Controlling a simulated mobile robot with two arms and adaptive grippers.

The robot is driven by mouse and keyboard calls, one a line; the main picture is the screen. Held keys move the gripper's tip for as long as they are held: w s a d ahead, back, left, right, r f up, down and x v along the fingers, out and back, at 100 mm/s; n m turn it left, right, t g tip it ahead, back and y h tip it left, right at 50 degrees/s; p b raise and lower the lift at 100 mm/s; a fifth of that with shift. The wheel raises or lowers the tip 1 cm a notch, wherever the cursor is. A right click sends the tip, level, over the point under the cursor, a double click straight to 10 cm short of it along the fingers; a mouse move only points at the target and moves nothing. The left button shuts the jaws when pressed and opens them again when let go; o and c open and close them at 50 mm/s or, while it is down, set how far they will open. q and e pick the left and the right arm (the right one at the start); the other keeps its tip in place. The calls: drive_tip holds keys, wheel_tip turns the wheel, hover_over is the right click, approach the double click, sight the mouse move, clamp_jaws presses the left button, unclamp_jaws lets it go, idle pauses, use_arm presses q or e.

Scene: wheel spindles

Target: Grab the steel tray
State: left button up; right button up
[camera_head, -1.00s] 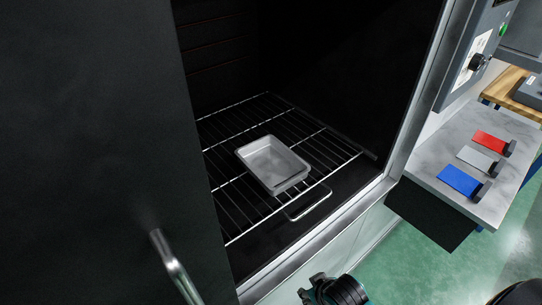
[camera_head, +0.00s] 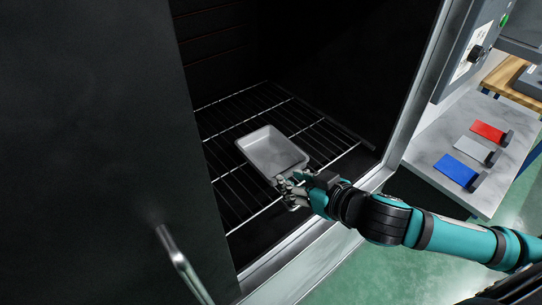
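The steel tray (camera_head: 270,148) is a shallow grey rectangular pan. It sits on the wire rack inside the dark oven. My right gripper (camera_head: 288,182) reaches in from the right and is at the tray's near right corner. Its fingers overlap the tray's near edge in the picture. I cannot tell whether they touch the rim or how far apart they are. My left gripper is not in view.
The wire rack (camera_head: 231,187) has a loop at its front, partly hidden by my gripper. The open oven door (camera_head: 95,150) with its handle (camera_head: 173,250) stands at left.

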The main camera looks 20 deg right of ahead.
drive_tip(key=p, duration=0.3)
approach(253, 160)
drive_tip(key=x, duration=0.5)
drive_tip(key=shift+s+a+f, duration=0.1)
drive_tip(key=shift+f, duration=0.05)
drive_tip(key=p+x, duration=0.2)
drive_tip(key=x, duration=0.2)
drive_tip(key=shift+w, duration=0.4)
drive_tip(key=shift+w+f, duration=0.15)
drive_tip(key=shift+w, duration=0.05)
clamp_jaws()
